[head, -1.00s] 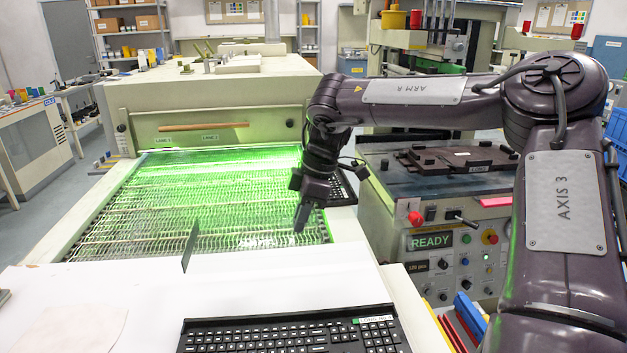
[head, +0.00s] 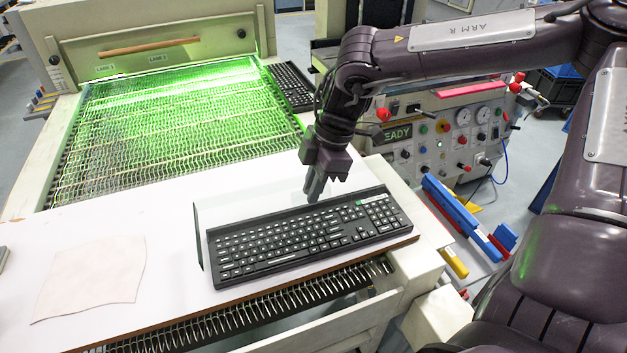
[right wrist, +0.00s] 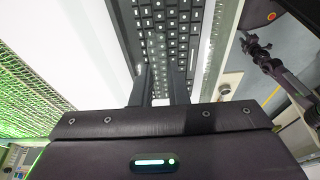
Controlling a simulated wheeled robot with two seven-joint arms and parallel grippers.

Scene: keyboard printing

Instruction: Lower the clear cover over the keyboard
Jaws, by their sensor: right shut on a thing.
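The black keyboard (head: 310,235) lies near the front edge of the white table, keys up. The clear cover (head: 199,235) is hard to see; it shows mainly as a thin dark upright edge at the keyboard's left end and a faint pale panel behind the keys. My right gripper (head: 313,192) is at the keyboard's back edge, fingers pointing down, shut on what appears to be the clear cover. In the right wrist view the fingers (right wrist: 159,88) are close together in front of the keys (right wrist: 170,40); the cover cannot be made out there. My left gripper is not in view.
A lit green mesh conveyor (head: 150,130) lies behind the table. Another keyboard (head: 291,86) lies at its right side. A pale cloth (head: 92,280) lies on the table's left. A control panel (head: 440,125) and blue and yellow bars (head: 465,215) are at the right.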

